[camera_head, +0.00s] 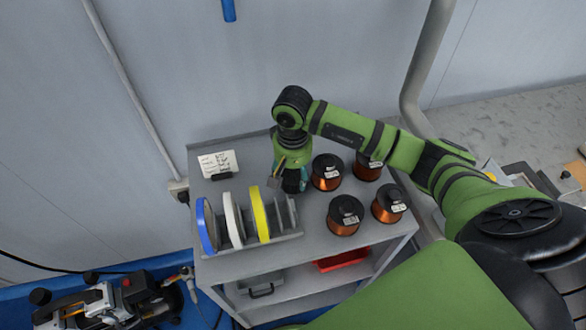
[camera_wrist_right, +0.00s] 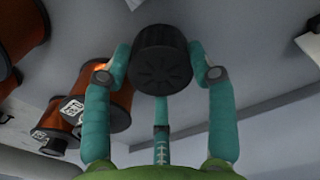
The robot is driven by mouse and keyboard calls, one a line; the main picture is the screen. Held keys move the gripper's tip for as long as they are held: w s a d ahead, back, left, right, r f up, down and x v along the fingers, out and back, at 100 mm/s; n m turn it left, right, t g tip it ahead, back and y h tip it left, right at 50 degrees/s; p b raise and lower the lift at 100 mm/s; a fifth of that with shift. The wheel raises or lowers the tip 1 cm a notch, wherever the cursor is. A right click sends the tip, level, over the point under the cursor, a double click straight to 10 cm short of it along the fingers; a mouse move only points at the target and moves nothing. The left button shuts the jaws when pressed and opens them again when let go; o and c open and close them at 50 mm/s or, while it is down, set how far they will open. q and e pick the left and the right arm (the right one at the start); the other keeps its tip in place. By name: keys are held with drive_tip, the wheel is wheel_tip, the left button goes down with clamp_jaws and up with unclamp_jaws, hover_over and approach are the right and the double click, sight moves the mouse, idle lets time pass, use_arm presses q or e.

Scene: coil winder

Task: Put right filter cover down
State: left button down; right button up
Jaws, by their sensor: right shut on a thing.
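My right gripper (camera_head: 290,172) is above the back middle of the grey cart's top, its arm coming in from the right. In the right wrist view, its teal fingers (camera_wrist_right: 160,62) are closed around a black ridged round part, the filter cover (camera_wrist_right: 160,70). The cover's round face with radial marks points toward the camera. In the head view the cover shows only as a dark shape under the wrist, partly hidden. Whether the cover touches the cart top cannot be told. My left gripper is not in view.
Several copper wire spools (camera_head: 343,215) stand just right of the gripper. A rack holds a blue disc (camera_head: 207,226), a white disc (camera_head: 233,220) and a yellow disc (camera_head: 259,214) in front-left. A white note card (camera_head: 217,164) stands at back left. A red bin (camera_head: 342,260) sits below.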

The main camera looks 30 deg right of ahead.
drive_tip(key=shift+f+b, duration=0.25)
drive_tip(key=shift+b, duration=0.05)
drive_tip(key=o, duration=1.2)
drive_tip(key=shift+r, duration=0.1)
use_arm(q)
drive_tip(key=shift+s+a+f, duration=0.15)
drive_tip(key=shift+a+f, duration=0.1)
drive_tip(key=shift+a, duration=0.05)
